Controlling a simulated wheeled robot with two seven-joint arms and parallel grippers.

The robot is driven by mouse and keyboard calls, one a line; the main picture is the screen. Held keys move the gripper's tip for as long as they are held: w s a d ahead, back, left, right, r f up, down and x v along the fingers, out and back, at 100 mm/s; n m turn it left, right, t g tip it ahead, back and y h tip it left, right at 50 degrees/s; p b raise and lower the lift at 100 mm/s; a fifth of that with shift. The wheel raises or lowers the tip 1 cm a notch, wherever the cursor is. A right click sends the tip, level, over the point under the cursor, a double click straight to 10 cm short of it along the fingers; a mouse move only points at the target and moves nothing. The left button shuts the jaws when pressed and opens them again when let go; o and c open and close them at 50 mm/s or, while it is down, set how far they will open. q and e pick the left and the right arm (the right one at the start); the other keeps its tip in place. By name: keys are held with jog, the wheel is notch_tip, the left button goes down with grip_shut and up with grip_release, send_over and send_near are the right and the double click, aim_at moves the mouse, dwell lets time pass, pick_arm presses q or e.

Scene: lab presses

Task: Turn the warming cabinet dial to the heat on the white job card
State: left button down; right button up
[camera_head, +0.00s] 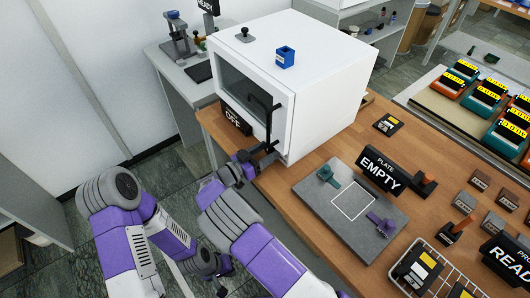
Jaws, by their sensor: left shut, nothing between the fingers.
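The white warming cabinet (312,80) stands at the table's far left end, with a dark glass front and a black bar handle (265,112). A black sign (234,120) at its front reads OFF. A small dark knob (245,36) sits on its top; I cannot tell whether it is the dial. My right gripper (265,157) is at the front lower edge of the cabinet, below the handle; its fingers are too dark to read. My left gripper (224,267) is low, off the table, shut and partly hidden by my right arm. I cannot make out a white job card.
A blue block (285,57) sits on the cabinet. A grey plate (352,207) lies on the wooden table, behind it a sign (385,170) reading PLATE EMPTY. A wire basket (433,268) holds dark labelled blocks. A dark labelled block (388,124) lies right of the cabinet.

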jog(key=c, duration=1)
jog(key=shift+f+m+b, duration=0.2)
jog(key=shift+m+b, duration=0.55)
jog(key=shift+m, duration=0.35)
jog(key=shift+r+m+b, duration=0.15)
jog(key=shift+m+b, duration=0.35)
jog(key=shift+m, duration=0.6)
jog(key=o, duration=1)
jog(key=shift+o, duration=0.2)
jog(key=p+v, duration=0.1)
jog(key=v, duration=0.6)
jog(key=shift+s+a, duration=0.2)
jog(key=shift+a, duration=0.05)
